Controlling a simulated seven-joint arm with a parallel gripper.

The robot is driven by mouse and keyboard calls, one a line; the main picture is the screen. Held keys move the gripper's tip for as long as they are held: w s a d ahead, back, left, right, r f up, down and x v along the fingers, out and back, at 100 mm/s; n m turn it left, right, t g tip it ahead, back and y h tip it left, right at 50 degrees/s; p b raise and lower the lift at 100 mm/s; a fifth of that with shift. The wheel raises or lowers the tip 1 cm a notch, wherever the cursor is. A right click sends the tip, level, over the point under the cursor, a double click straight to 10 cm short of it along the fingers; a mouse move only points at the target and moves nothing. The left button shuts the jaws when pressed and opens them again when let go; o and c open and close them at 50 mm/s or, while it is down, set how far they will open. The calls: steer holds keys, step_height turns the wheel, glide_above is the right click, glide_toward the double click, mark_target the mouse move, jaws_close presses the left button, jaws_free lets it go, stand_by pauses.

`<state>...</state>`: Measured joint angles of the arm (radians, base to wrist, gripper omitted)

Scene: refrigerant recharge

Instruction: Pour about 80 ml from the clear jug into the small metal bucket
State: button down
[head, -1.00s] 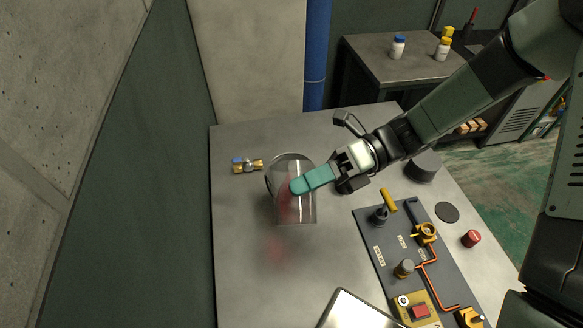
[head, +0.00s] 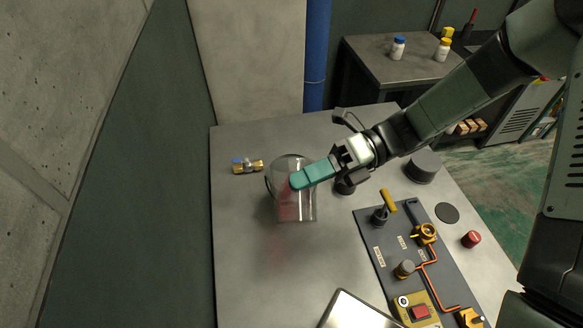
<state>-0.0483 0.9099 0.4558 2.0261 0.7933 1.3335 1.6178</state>
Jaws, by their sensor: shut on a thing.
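The clear jug (head: 306,205) is at the left middle of the table, with red liquid inside and its dark-rimmed mouth facing up. It looks about upright. My gripper (head: 299,181) comes from the right, its teal fingers shut on the jug's upper right side; the far finger is mostly hidden. A faint red patch shows on the table below the jug. I cannot tell surely how far the jug's base is off the table. I cannot surely pick out the small metal bucket; a small dark round thing (head: 345,187) is partly hidden under my gripper.
A brass valve fitting (head: 248,166) lies left of the jug. A grey panel (head: 383,262) with valves and orange pipe is at right. A dark cylinder (head: 422,167), a red cap (head: 471,239) and a silver-edged tray (head: 352,312) stand around. The table's left front is clear.

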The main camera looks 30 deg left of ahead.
mark_target(307, 220)
steer(key=shift+w+a+r+m, duration=0.25)
steer(key=shift+w+m, duration=0.05)
steer(key=shift+w, duration=0.05)
stand_by(0.5)
steer(key=shift+s, duration=0.1)
steer(key=s+n, duration=0.1)
steer(key=s+d+f+n+t, duration=0.1)
steer(key=s+d+f+n, duration=0.1)
steer(key=shift+d+f+n+t+b, duration=0.1)
steer(key=shift+f+n+t+b, duration=0.15)
steer(key=shift+n+t+b, duration=0.1)
steer(key=shift+s+d+f+n+t, duration=0.1)
steer(key=shift+f+n+t, duration=0.05)
steer(key=shift+f+n, duration=0.15)
steer(key=shift+s+d+f+n+t, duration=0.1)
steer(key=shift+f+n, duration=0.05)
steer(key=shift+f, duration=0.25)
stand_by(1.0)
steer(key=shift+s+d+f+n, duration=0.3)
steer(key=shift+s+f+n, duration=0.1)
steer(key=shift+f, duration=0.3)
steer(key=s+d+f+n+t+y+p, duration=0.1)
steer(key=s+f+n, duration=0.1)
steer(key=f, duration=0.3)
steer(key=s+d+f+n+t+y, duration=0.1)
steer(key=s+d+f+n+t, duration=0.1)
steer(key=f, duration=0.3)
steer(key=shift+s+d+n+t+p, duration=0.3)
steer(key=shift+s+n+p, duration=0.1)
steer(key=shift+n, duration=0.2)
